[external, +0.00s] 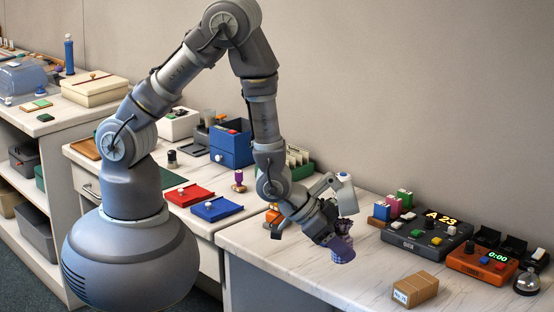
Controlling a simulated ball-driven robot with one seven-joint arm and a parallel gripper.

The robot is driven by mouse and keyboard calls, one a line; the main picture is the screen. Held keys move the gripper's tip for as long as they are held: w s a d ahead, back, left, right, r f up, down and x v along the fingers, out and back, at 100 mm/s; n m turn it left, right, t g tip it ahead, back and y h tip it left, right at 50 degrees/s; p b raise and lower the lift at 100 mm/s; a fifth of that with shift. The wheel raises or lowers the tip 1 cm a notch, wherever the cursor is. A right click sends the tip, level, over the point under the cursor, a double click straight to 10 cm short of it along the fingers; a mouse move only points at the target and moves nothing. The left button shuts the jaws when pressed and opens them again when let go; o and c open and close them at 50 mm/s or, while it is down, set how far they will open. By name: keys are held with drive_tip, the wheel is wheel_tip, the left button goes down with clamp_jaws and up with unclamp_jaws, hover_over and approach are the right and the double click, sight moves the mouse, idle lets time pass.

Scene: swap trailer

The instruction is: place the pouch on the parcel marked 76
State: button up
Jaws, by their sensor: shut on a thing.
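My gripper (337,236) is over the right-hand worktop, shut on a purple pouch (343,251). The pouch hangs at the fingertips and is partly hidden by the gripper. It looks held above the worktop, though the exact gap is hard to judge. A brown parcel (418,287) lies on the worktop near the front edge, to the right of and nearer than the pouch. It has a white label on its left end; the print is too small to read surely. The pouch and parcel are apart.
A dark console (428,238) showing "A 23", an orange timer box (482,262) and a silver bell (527,282) stand right of my gripper. Bare worktop (375,268) lies between pouch and parcel.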

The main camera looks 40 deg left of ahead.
drive_tip(key=w+d+b, duration=0.1)
drive_tip(key=w+d, duration=0.2)
drive_tip(key=d, duration=0.1)
drive_tip(key=w+d+f+b, duration=0.1)
drive_tip(key=w+d, duration=0.3)
drive_tip(key=d, duration=0.1)
drive_tip(key=w+d+b, duration=0.2)
drive_tip(key=w+d, duration=0.2)
drive_tip(key=shift+d+f, duration=0.35)
drive_tip(key=shift+f+b, duration=0.9)
drive_tip(key=shift+f, duration=0.7)
drive_tip(key=shift+f, duration=0.15)
drive_tip(key=o, duration=1.1)
